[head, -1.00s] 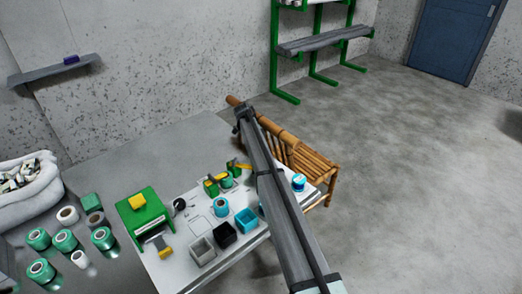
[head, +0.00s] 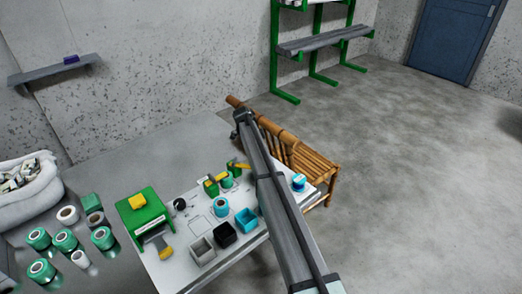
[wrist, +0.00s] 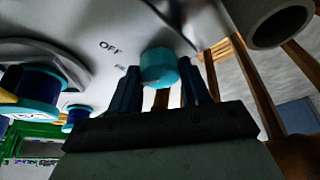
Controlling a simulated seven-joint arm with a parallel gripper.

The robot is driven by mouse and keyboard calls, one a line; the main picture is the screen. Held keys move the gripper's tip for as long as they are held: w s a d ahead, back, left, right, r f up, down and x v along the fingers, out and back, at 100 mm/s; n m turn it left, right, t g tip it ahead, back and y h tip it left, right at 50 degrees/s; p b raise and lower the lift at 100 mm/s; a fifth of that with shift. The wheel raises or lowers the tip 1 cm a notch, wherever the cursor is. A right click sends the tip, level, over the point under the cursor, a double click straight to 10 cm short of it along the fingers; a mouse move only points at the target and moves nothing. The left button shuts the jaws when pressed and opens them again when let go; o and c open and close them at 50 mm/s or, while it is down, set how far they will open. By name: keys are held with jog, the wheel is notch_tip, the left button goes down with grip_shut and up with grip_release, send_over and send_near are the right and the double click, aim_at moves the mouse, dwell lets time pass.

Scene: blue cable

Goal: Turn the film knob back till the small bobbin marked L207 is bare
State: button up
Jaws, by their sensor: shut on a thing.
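A round teal knob (wrist: 158,62) sits on the pale panel in the wrist view, beside the printed word OFF and a partly hidden label starting "FIL". My gripper (wrist: 160,76) is shut on this knob, one dark finger on each side. A bobbin (wrist: 38,90) with teal flanges and dark blue winding is at the left of the wrist view; a smaller one (wrist: 76,118) shows beyond it. I cannot read L207 on either, nor tell how much is wound on the smaller one. In the head view my gripper cannot be made out behind the arm.
The white worktable (head: 180,262) carries a green machine (head: 143,215), a black box (head: 224,234), a blue box (head: 246,219) and a grey box (head: 202,250). A bamboo bench (head: 312,165) stands close behind the arm. Green spools (head: 41,271) lie at left.

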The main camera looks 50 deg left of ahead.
jog(key=n+y, duration=0.1)
jog(key=n, duration=0.1)
jog(key=n+y, duration=0.1)
jog(key=n, duration=0.2)
jog(key=shift+d+n+t, duration=0.2)
jog(key=shift+n+t, duration=0.1)
jog(key=shift+t, duration=0.1)
dwell(0.4)
jog(key=o, duration=1.1)
jog(key=shift+c, duration=0.2)
jog(key=v, duration=1.4)
jog(key=shift+w+d, duration=0.1)
